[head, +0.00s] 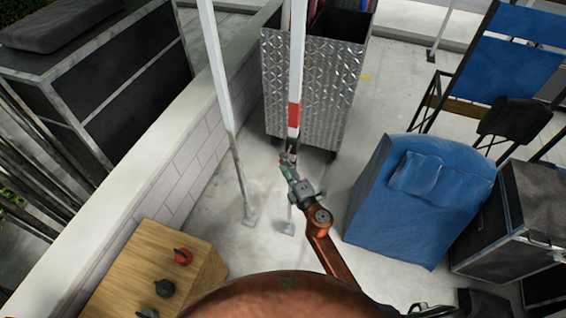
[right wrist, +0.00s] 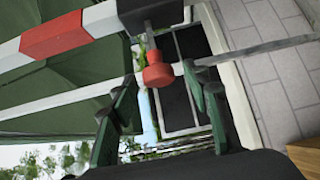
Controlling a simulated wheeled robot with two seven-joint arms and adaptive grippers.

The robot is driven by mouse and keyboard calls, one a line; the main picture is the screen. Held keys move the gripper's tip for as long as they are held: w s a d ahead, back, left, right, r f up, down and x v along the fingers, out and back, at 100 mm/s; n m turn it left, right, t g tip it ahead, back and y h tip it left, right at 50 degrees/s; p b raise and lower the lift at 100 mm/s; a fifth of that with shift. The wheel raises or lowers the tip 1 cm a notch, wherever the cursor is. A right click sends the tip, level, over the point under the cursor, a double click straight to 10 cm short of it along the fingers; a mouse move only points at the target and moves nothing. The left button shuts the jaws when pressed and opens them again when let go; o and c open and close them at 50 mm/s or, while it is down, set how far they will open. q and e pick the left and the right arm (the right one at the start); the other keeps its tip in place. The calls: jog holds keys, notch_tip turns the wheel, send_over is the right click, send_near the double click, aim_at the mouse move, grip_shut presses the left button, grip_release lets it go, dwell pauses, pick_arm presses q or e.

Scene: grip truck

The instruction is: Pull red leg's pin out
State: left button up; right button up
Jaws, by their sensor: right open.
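The red leg is a white pole with a red band (head: 294,115); in the right wrist view its red band (right wrist: 58,36) shows at the upper left. Its pin has a red knob (right wrist: 158,76) on a short stem below a dark collar (right wrist: 150,12). My right gripper (head: 290,155) is at the leg just below the red band. In the right wrist view my right gripper (right wrist: 160,72) is open, with its green fingers on either side of the red knob. I cannot tell whether a finger touches it. The pin is hidden in the head view. My left gripper is not in view.
A second white pole (head: 215,65) stands left of the leg. A metal diamond-plate box (head: 315,85) is behind it. A low wall (head: 185,160) runs along the left, with a wooden block with knobs (head: 150,265) in front. A blue-covered object (head: 410,215) stands at the right.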

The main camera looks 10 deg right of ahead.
jog(key=v, duration=1)
jog(key=shift+s, duration=0.3)
jog(key=shift+d, duration=0.1)
jog(key=s+d+f+m+g+h, duration=0.25)
jog(key=s+d+f+m, duration=0.2)
jog(key=f, duration=0.95)
jog(key=s+d+f+m+g+h+b, duration=0.1)
jog(key=s+d+f+m+g, duration=0.3)
jog(key=f, duration=1.1)
jog(key=s+d+f+m+g+h, duration=0.15)
jog(key=s+d+f+m, duration=0.35)
jog(key=f, duration=0.9)
jog(key=s+d+f+m+g, duration=0.1)
jog(key=s+f, duration=0.5)
jog(key=s, duration=0.7)
jog(key=s+d+f+m+g, duration=0.2)
jog(key=s+f, duration=0.5)
jog(key=s, duration=0.5)
jog(key=s+d+f+m+g, duration=0.1)
jog(key=s+f+m+g, duration=0.2)
jog(key=s, duration=1)
notch_tip(320, 180, down, 5)
jog(key=shift+s+d+r+g+b, duration=0.25)
jog(key=shift+s+d+g+b, duration=0.15)
jog(key=shift+g, duration=0.8)
